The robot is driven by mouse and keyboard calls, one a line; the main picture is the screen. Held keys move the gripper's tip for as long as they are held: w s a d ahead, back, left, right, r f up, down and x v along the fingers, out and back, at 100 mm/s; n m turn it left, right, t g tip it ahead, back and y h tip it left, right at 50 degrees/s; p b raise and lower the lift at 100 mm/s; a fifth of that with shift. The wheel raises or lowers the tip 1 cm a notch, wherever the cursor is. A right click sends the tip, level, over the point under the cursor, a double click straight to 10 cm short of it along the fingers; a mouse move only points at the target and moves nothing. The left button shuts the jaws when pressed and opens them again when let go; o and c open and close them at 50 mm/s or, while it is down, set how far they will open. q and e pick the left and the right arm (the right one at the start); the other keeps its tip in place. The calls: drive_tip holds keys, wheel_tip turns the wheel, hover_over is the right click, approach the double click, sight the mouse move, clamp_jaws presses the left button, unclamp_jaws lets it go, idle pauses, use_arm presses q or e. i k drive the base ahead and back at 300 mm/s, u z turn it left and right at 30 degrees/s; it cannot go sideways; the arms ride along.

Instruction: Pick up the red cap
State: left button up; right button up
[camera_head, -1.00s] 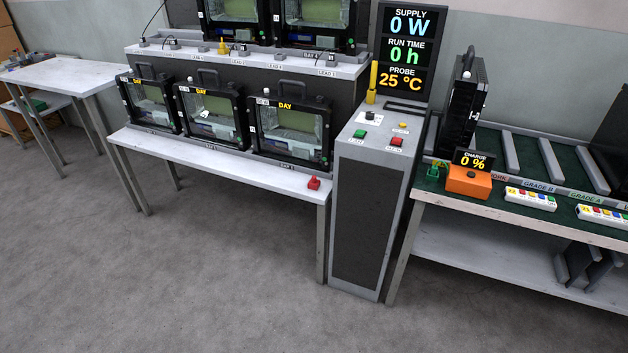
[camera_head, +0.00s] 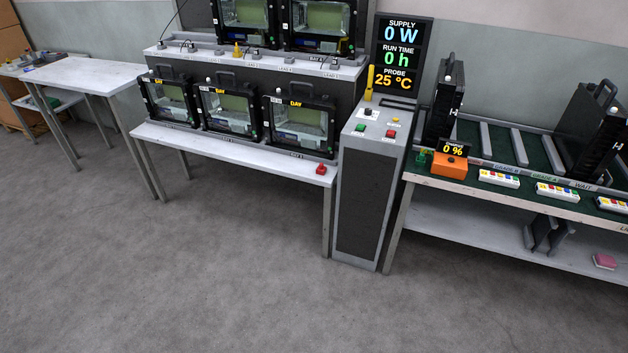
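The red cap (camera_head: 321,169) is a small red piece. Neither of my grippers shows in the head view.
A grey control column (camera_head: 365,190) stands just right of the bench. A green-topped rack table (camera_head: 480,195) with an orange charger box (camera_head: 449,164) is farther right. A white side table (camera_head: 85,74) stands at left. The grey floor (camera_head: 220,270) in front is clear.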

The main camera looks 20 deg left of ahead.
sight(321, 170)
drive_tip(key=u, duration=0.75)
drive_tip(key=i, duration=0.6)
drive_tip(key=u, duration=1.05)
drive_tip(key=i, duration=1.5)
drive_tip(key=z, duration=0.95)
drive_tip(key=i, duration=0.85)
drive_tip(key=z, duration=0.9)
